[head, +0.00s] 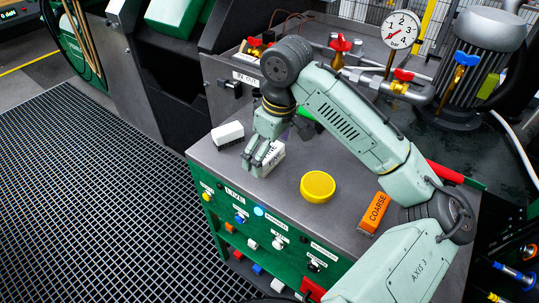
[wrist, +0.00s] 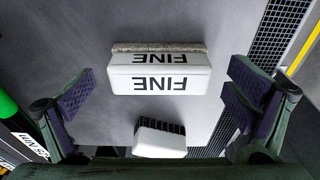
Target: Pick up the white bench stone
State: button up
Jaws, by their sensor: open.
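The white bench stone, a block marked FINE, lies on the grey bench top. In the head view its right part (head: 273,155) shows behind my gripper (head: 256,163), which hides the rest. In the wrist view the stone (wrist: 160,73) lies crosswise, its label upside down on two faces, with a brownish strip along its far edge. My gripper (wrist: 162,100) is open, with one finger to either side of the stone in that picture and a gap at each end. I cannot tell how far the fingertips are above the bench.
A white-backed brush (head: 228,133) with dark bristles lies close to the stone and also shows in the wrist view (wrist: 160,139). A yellow round object (head: 318,186) and an orange COARSE block (head: 374,213) are farther right. Pipes and valves (head: 340,45) stand behind.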

aim_at(269, 154)
jog(key=shift+f, duration=0.1)
jog(key=shift+c, duration=0.2)
jog(key=c, duration=1.4)
jog(key=shift+c, duration=0.2)
jog(key=shift+r, duration=0.85)
jog(key=shift+s+a+r+b, duration=0.1)
jog(key=shift+s+r+b, duration=0.15)
jog(key=shift+r, duration=0.25)
jog(key=shift+s+r+b, duration=0.1)
jog(key=shift+r+b, duration=0.2)
jog(key=shift+r, duration=0.15)
jog(key=s+a+r+b, duration=0.1)
jog(key=s+a+b, duration=0.1)
jog(key=s, duration=1.3)
jog(key=shift+a+r, duration=0.25)
jog(key=shift+a, duration=0.1)
